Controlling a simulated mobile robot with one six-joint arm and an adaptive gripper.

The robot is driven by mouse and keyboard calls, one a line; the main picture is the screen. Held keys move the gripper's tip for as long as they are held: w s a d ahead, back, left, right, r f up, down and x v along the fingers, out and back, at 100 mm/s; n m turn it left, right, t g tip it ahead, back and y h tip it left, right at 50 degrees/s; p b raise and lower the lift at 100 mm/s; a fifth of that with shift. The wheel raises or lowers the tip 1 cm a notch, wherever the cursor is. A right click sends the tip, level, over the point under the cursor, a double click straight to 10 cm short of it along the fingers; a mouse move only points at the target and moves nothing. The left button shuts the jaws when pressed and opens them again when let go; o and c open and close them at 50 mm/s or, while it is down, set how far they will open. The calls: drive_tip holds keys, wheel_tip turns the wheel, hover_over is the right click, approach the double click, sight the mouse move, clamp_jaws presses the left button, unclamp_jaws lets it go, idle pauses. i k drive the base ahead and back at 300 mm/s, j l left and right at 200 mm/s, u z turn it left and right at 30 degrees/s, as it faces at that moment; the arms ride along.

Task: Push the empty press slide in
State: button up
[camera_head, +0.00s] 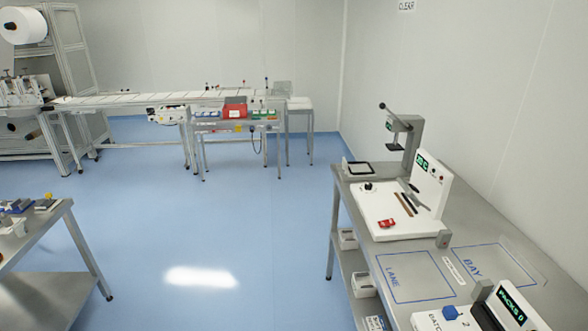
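A grey press (406,135) with a black-knobbed lever stands at the far end of the metal bench on the right. Just left of its foot, a dark-framed flat tray with a pale inside (361,169) lies on the bench; it looks empty. I cannot tell whether this tray is the press slide or how far out it sits. A white station (385,222) with an upright panel and green display stands in front of the press and hides part of its base. My gripper is not in view.
The bench (408,250) carries blue outlines marked LANE and BAY, with a PACKS counter box (509,302) at the near end. A red item (387,223) lies on the white station. Blue floor (230,220) is open left of the bench. Another table (40,240) stands at left.

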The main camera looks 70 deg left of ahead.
sight(353, 168)
drive_tip(key=u, duration=2)
drive_tip(key=i+j, duration=0.15)
drive_tip(key=i, duration=0.35)
drive_tip(key=i+j+z, duration=0.1)
drive_tip(key=i, duration=0.35)
drive_tip(key=i+j, duration=0.25)
drive_tip(key=i, duration=0.25)
drive_tip(key=i+j, duration=0.2)
drive_tip(key=i, duration=0.3)
drive_tip(key=i+j+z, duration=0.1)
drive_tip(key=i, duration=0.35)
drive_tip(key=i+j, duration=0.35)
drive_tip(key=i+j+z, duration=0.1)
drive_tip(key=i+j, duration=0.15)
drive_tip(key=i, duration=0.35)
